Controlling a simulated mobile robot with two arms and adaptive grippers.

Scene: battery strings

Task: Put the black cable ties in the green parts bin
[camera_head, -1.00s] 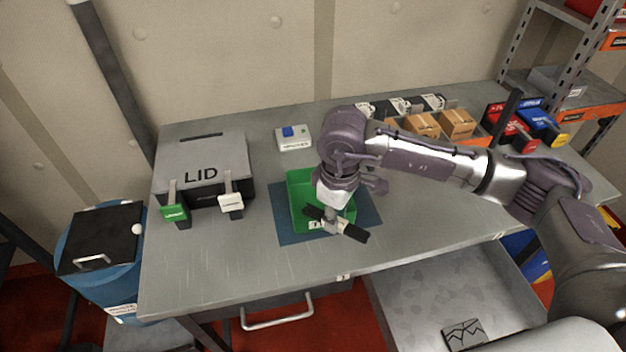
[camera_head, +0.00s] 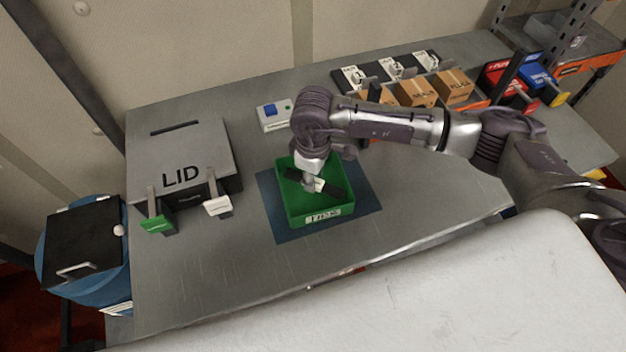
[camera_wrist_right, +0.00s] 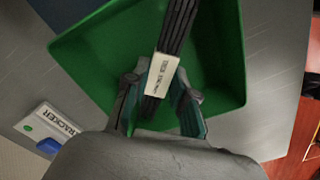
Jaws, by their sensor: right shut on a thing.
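The green parts bin (camera_head: 321,217) sits on a blue mat (camera_head: 370,196) on the workbench. It also fills much of the right wrist view (camera_wrist_right: 95,62). My right gripper (camera_head: 314,186) points down into the bin's opening. It is shut on the bundle of black cable ties (camera_head: 332,190), which has a white label. In the right wrist view the bundle (camera_wrist_right: 179,25) lies between the two fingers (camera_wrist_right: 160,92), over the bin's inside. I cannot tell whether the bundle touches the bin floor. My left gripper is not in view.
A grey box marked LID (camera_head: 180,160) stands at the left, with green and white clips at its front. A white device with a blue button (camera_head: 274,115) is behind the bin. Cardboard boxes (camera_head: 416,92) and red and blue bins (camera_head: 510,78) stand at back right.

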